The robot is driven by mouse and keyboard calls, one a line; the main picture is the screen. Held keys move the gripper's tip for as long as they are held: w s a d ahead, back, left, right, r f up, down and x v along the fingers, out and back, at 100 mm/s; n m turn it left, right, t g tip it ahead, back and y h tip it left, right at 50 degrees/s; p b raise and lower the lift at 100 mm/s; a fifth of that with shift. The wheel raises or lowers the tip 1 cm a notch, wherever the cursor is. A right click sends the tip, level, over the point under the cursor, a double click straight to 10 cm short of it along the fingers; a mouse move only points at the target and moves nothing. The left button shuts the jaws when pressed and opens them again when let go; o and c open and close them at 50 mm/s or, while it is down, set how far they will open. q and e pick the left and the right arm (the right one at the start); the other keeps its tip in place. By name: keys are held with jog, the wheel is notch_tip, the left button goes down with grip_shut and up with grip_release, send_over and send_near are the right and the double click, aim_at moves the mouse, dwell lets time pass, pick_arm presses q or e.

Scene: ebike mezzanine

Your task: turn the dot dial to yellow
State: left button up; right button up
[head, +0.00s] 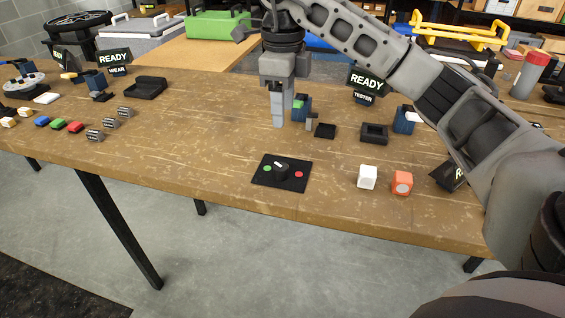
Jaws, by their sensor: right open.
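The dot dial is a black plate (262,181) near the front edge of the wooden table, with a dark knob (281,172) in its middle. A green dot (267,168) shows on its left and a red dot (299,174) on its right. A white mark (278,163) is on the knob's upper side, toward the back. I see no yellow dot. My right gripper (278,122) points down beyond the dial, apart from it and with nothing visibly held; its fingers overlap in this view. My left gripper is out of view.
A white cube (367,177) and an orange cube (402,183) stand right of the dial. A blue and green block (303,108) stands close beside the gripper, with dark small trays (374,133) to its right. Colored small blocks lie at the left.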

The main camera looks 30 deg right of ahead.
aim_at(283, 167)
notch_tip(283, 167, down, 13)
jog(key=shift+a+f, duration=0.1)
jog(key=shift+f, duration=0.6)
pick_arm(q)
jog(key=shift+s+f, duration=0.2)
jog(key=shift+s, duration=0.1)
pick_arm(e)
jog(key=c, duration=0.8)
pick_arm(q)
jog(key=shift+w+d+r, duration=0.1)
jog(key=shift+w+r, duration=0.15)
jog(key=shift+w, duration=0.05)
pick_arm(e)
jog(key=shift+c, duration=0.8)
